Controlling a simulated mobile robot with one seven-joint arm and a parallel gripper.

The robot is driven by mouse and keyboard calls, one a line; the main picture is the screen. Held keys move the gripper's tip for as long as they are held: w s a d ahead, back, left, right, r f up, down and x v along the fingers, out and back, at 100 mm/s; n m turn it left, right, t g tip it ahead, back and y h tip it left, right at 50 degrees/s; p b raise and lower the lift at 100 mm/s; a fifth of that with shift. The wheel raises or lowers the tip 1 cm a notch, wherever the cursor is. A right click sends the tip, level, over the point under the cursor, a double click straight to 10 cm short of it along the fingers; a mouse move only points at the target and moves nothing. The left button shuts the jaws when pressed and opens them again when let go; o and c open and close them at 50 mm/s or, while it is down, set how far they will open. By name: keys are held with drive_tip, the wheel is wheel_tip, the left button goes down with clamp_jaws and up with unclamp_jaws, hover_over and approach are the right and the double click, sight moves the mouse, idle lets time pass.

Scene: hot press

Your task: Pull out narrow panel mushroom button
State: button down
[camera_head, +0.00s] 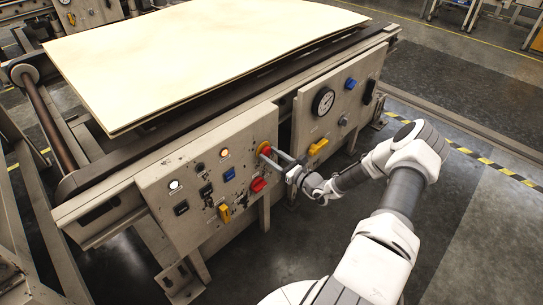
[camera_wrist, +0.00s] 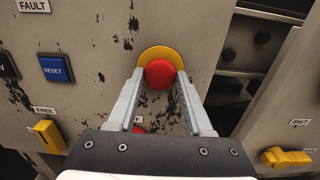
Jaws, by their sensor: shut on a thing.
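The red mushroom button (camera_wrist: 160,73) with a yellow ring (camera_wrist: 160,52) behind it sits near the right edge of a worn beige panel (camera_wrist: 100,30). In the head view the same button (camera_head: 264,148) is at the upper right corner of the left panel (camera_head: 160,199). My gripper (camera_wrist: 161,76) is shut on the button, with one finger on each side of its head. My gripper also shows in the head view (camera_head: 273,154), reaching the button from the right. The button's stem is hidden behind its head.
A red knob (camera_head: 258,184) lies just below my gripper. A blue RESET button (camera_wrist: 55,68) and a yellow FREE switch (camera_wrist: 48,136) are to the left. The right panel (camera_head: 310,138) has a gauge (camera_head: 323,101) and a yellow handle (camera_head: 318,147). A dark gap separates the panels.

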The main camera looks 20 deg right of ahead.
drive_tip(key=shift+s+d+r+p, duration=0.1)
drive_tip(key=shift+s+d+p, duration=0.05)
drive_tip(key=shift+s+p, duration=0.3)
drive_tip(key=shift+s+f, duration=0.1)
drive_tip(key=shift+f, duration=0.1)
drive_tip(key=shift+c, duration=1.4)
unclamp_jaws()
drive_tip(key=shift+d+r, duration=0.1)
drive_tip(key=shift+s, duration=0.1)
drive_tip(key=p+v, duration=0.3)
drive_tip(key=v, duration=1.4)
drive_tip(key=shift+s, duration=0.15)
